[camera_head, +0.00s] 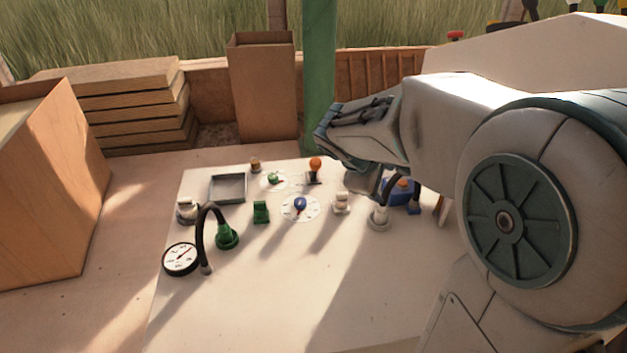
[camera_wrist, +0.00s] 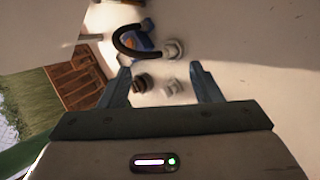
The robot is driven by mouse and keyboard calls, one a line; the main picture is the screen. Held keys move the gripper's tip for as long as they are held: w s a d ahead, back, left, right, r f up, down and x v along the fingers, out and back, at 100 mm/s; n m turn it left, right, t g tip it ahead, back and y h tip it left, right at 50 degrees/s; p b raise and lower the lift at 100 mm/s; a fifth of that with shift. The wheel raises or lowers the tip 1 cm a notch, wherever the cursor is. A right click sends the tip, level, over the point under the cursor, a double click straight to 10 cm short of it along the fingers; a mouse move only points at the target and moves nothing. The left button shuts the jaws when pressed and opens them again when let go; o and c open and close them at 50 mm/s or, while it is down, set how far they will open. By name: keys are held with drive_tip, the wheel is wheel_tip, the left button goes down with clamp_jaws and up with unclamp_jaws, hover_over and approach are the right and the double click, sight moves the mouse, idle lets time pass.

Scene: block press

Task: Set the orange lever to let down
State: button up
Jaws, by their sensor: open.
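The orange lever (camera_head: 315,164) has a round orange knob on a dark base and stands near the back edge of the white panel. It appears roughly upright; its exact setting is too small to read. My gripper (camera_head: 373,191) is to the right of the lever, above the panel and apart from it. In the wrist view my gripper (camera_wrist: 162,88) has its two fingers spread with nothing held. A small dark part and a white fixture (camera_wrist: 172,87) show between the fingers. I cannot tell whether the dark part is the lever's base. No orange knob is clear there.
Around the lever are a green-knob dial (camera_head: 273,178), a blue-knob dial (camera_head: 300,206) and a white block (camera_head: 341,203). A blue box (camera_head: 404,194) stands to the right. A gauge (camera_head: 180,259) and a black hose (camera_head: 200,225) are front left. The front of the panel is clear.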

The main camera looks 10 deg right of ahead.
drive_tip(key=w+f+n+t+h+b, duration=0.1)
drive_tip(key=w+f+n+h+b, duration=0.15)
drive_tip(key=w+f+b, duration=0.35)
drive_tip(key=n+t+h+b, duration=0.2)
drive_tip(key=n+t+b, duration=0.8)
drive_tip(key=n+b, duration=0.6)
approach(313, 168)
drive_tip(key=shift+y, duration=0.25)
drive_tip(key=b+x, duration=0.2)
drive_tip(key=x, duration=1)
drive_tip(key=shift+r, duration=0.1)
clamp_jaws()
